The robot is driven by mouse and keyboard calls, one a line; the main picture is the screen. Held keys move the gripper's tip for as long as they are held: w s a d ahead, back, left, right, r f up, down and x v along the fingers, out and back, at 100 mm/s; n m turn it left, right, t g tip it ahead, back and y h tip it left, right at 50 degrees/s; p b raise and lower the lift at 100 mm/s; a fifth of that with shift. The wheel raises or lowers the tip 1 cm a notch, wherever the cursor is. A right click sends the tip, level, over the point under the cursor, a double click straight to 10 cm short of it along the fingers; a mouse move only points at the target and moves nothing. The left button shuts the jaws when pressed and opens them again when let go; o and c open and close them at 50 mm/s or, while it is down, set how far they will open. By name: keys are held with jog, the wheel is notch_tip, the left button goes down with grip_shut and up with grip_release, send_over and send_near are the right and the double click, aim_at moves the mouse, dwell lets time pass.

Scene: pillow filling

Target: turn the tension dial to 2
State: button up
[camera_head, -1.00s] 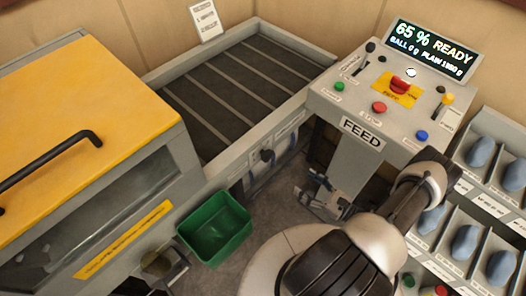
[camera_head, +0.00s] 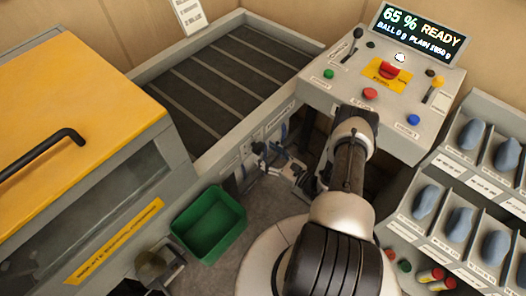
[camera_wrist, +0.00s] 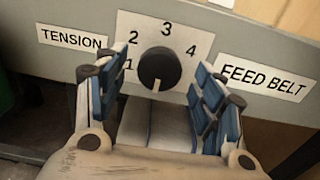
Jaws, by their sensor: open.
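The tension dial (camera_wrist: 160,68) is a round black knob on a white plate, with numbers 1 to 4 around it and a TENSION label (camera_wrist: 72,39) on the left. A small pale mark shows at the knob's lower edge; I cannot tell which number the dial is set to. My gripper (camera_wrist: 154,88) is open, its blue-padded fingers apart on the left and right below the dial, with nothing between them. In the head view the dial (camera_head: 258,147) is a small dark knob on the belt's side rail, and my gripper (camera_head: 276,163) is close in front of it.
The dark slatted feed belt (camera_head: 225,75) lies behind the rail. A control panel (camera_head: 345,92) with buttons and a screen stands to the right. A green bin (camera_head: 208,224) is on the floor at left. Racks of blue-grey pods (camera_head: 455,222) stand at right.

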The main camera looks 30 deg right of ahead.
jog(key=shift+x, duration=1.15)
jog(key=shift+c, duration=0.5)
jog(key=c, duration=0.9)
